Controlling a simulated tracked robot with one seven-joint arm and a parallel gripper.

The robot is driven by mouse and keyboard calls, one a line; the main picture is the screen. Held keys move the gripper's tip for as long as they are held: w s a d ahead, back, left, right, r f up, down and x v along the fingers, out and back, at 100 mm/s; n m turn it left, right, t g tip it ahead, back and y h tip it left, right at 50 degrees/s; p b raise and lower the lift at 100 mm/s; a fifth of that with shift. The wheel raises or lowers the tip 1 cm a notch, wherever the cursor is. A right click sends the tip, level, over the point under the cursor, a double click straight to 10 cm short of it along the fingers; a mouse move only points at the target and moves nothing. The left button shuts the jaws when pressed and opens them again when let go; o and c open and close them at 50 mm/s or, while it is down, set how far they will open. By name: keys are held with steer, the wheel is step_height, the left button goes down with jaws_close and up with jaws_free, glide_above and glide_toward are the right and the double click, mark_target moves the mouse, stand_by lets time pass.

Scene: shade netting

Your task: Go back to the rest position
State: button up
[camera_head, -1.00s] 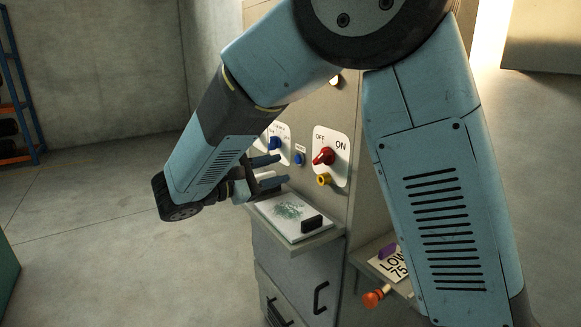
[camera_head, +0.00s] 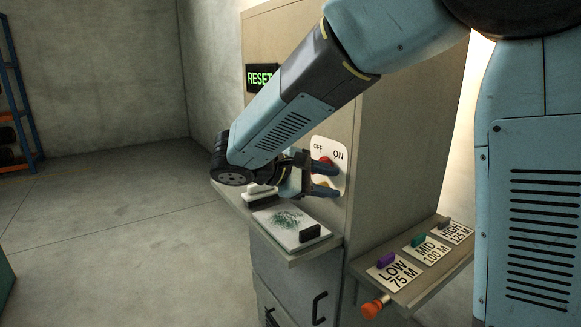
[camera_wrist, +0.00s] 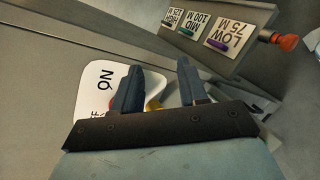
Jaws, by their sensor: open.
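My gripper (camera_head: 326,178) is open and empty, in front of the cabinet's white OFF/ON plate (camera_head: 340,157). Its fingers partly hide the red knob (camera_head: 319,166) on that plate. I cannot tell from these views whether a finger touches the knob.
A shelf holds a white board (camera_head: 284,232) with green marks and a black block (camera_head: 310,234). A side shelf carries LOW (camera_head: 400,275), MID and HIGH cards with coloured blocks, and an orange knob (camera_head: 374,308). A RESET sign (camera_head: 260,77) glows green. Open floor lies left.

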steer(key=s+d+m+y, duration=1.2)
steer(key=s+d+y, duration=0.1)
steer(key=s+d, duration=0.3)
steer(key=shift+s+t, duration=0.2)
steer(key=shift+t, duration=0.2)
steer(key=shift+d+f, duration=0.1)
stand_by(1.2)
